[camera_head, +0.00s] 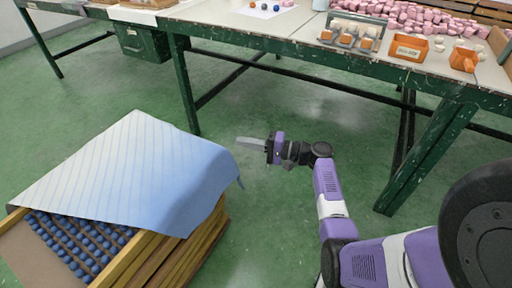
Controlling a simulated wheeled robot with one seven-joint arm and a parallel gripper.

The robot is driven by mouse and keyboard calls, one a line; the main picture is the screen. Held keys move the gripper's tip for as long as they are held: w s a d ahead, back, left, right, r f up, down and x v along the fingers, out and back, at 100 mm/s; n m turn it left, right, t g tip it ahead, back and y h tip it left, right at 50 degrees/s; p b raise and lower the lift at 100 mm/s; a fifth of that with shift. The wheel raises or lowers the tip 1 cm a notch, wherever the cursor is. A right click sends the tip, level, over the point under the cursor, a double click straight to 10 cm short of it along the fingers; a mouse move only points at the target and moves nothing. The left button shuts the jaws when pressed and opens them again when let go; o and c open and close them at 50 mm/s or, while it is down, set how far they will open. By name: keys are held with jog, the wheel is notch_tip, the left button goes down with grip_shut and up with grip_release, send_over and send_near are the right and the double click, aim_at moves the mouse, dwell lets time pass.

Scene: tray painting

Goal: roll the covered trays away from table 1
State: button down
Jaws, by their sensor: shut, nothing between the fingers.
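A stack of wooden trays (190,262) stands on the floor at the lower left. A blue and white striped cloth (125,170) lies over most of its top and hangs past its right edge. Rows of small blue balls (75,243) show in the top tray where the cloth leaves it bare. What the stack rests on is hidden. My gripper (243,142) is shut and empty, pointing left over the floor, just right of the cloth's far right corner. A green-legged table (300,35) stands behind; I cannot read a table number on it.
The table holds an orange bin (407,48), a rack with orange and white pieces (352,33) and many pink pieces (425,17). A green table leg (184,85) stands behind the stack. Green floor (270,220) is open between stack and arm.

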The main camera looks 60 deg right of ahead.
jog(key=shift+w+a+b, duration=0.15)
jog(key=shift+w+a, duration=0.4)
jog(key=shift+a, duration=0.25)
jog(key=shift+w+a+b, duration=0.2)
jog(key=shift+w+a, duration=0.4)
jog(key=shift+a, duration=0.25)
jog(key=shift+w+a+b, duration=0.15)
jog(key=shift+w+a, duration=0.4)
jog(key=shift+a, duration=0.25)
